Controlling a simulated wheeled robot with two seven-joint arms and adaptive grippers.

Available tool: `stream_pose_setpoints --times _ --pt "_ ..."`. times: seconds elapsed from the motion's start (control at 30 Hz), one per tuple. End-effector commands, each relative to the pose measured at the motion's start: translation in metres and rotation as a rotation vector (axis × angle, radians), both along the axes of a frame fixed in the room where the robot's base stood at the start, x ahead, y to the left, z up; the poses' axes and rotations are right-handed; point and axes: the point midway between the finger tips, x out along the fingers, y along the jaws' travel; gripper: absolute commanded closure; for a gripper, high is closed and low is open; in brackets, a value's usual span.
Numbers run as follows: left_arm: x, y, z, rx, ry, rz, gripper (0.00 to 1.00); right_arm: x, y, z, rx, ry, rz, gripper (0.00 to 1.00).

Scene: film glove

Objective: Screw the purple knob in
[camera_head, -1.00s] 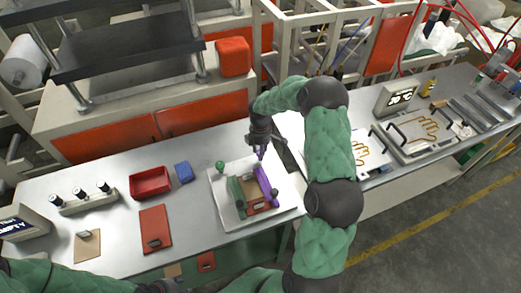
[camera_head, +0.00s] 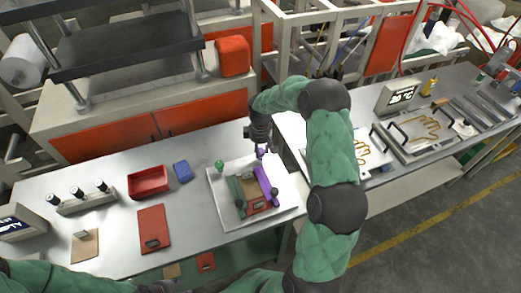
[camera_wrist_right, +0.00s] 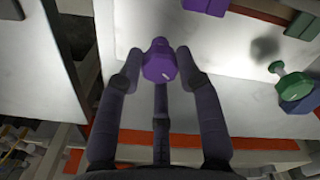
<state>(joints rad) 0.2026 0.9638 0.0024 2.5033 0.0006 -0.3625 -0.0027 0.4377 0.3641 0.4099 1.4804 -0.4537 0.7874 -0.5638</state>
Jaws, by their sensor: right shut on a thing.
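The purple knob (camera_wrist_right: 158,62) sits between the fingers of my right gripper (camera_wrist_right: 159,72) in the right wrist view. My right gripper (camera_head: 261,149) is shut on it at the back right corner of the fixture. The purple bar (camera_head: 264,178) of the fixture lies just below the knob in the head view, and part of it shows at the top of the wrist view (camera_wrist_right: 206,4). Whether the knob touches the bar is hard to tell. My left gripper (camera_head: 168,286) is only partly in view at the bottom edge, and its fingers are unclear.
A press stands behind.

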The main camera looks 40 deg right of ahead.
Motion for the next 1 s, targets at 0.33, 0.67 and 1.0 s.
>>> stream_pose_setpoints --times 0.33,0.67,1.0 --pt "0.0 0.0 -0.01 0.0 0.0 0.0 0.6 0.001 0.0 -0.001 -0.001 -0.001 -0.328 0.97" --pt "0.0 0.0 -0.017 0.0 0.0 0.0 0.6 0.0 0.0 -0.001 0.0 -0.001 -0.634 0.97" --pt "0.0 0.0 -0.023 0.0 0.0 0.0 0.6 0.001 0.0 0.0 0.001 -0.002 -0.87 0.97"
